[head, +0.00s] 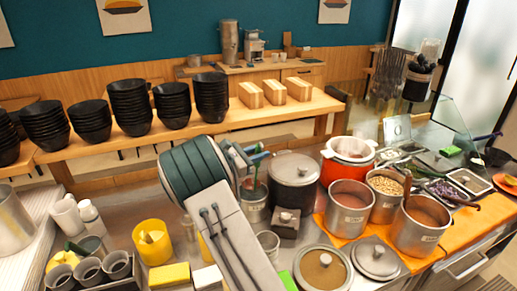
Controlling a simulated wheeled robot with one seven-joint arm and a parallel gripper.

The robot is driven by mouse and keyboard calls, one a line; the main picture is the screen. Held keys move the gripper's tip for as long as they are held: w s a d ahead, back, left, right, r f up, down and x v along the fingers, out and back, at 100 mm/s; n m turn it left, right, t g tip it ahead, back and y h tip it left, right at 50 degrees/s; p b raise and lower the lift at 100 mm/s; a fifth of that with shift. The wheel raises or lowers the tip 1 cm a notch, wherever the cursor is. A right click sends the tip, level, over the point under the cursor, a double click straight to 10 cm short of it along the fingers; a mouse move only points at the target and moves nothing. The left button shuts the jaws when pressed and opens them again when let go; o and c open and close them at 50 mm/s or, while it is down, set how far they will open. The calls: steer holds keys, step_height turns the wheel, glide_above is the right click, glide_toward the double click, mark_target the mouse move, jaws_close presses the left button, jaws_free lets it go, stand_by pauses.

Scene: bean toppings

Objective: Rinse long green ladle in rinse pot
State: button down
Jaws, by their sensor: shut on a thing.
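My gripper (259,156) is at the centre of the head view, shut on the long green ladle (255,184). Only a short part of the green handle shows below the fingers. The ladle points down towards a small steel pot (255,212), which looks like the rinse pot. The ladle's lower end is hidden, and I cannot tell how deep it sits in the pot. My arm hides part of the pot's left side.
A lidded dark pot (294,180) stands close to the right. Further right are a red cooker (345,165) and steel bean pots (348,210). A yellow container (152,242) stands left of my arm. Black bowl stacks (130,107) stand on the back table.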

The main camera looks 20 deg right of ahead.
mark_target(257, 165)
step_height(257, 165, down, 9)
steer(key=b, duration=0.5)
steer(key=shift+r+p, duration=1.3)
steer(key=shift+r, duration=0.7)
steer(key=shift+f+b, duration=1.35)
steer(key=shift+f, duration=0.8)
